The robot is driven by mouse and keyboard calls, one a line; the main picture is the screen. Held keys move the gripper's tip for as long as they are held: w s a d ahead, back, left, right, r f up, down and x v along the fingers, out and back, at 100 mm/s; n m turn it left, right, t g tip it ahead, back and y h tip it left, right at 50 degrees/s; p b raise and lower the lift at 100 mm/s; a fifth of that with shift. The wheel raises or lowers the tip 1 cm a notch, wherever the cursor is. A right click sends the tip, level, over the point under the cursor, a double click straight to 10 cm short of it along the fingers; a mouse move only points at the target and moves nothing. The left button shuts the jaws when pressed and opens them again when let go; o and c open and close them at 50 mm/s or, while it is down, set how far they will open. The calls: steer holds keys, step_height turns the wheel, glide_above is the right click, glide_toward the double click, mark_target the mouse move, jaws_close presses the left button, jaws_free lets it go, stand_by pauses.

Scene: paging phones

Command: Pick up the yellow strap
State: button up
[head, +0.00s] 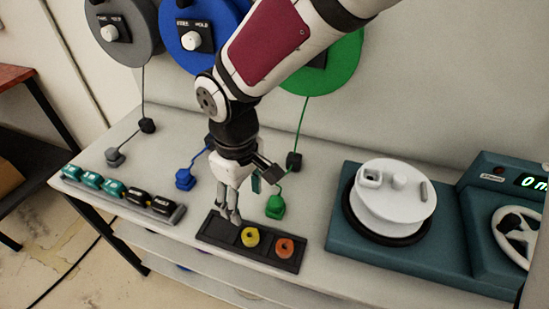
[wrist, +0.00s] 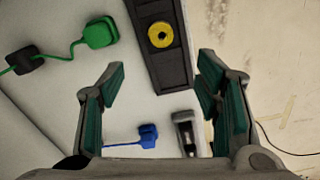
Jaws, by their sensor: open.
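The yellow strap (head: 250,237) is a small yellow ring-shaped coil in the middle of a dark tray (head: 214,235) on the grey table. It also shows in the wrist view (wrist: 160,35), at the top centre, beyond the fingertips. My gripper (head: 231,214) points down over the tray's left part, just left of the yellow strap in the head view. In the wrist view my gripper (wrist: 160,85) has its two green-padded fingers wide apart with nothing between them. I cannot tell its exact height above the tray.
An orange coil (head: 284,248) sits in the tray's right part. A rack of teal and black pieces (head: 116,187) is at left. A teal machine with a white reel (head: 390,200) stands at right.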

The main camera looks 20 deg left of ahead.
mark_target(250, 234)
step_height(250, 234, down, 13)
steer(key=shift+s+d+f, duration=0.1)
steer(key=shift+s+d, duration=0.05)
stand_by(0.4)
steer(key=c, duration=0.9)
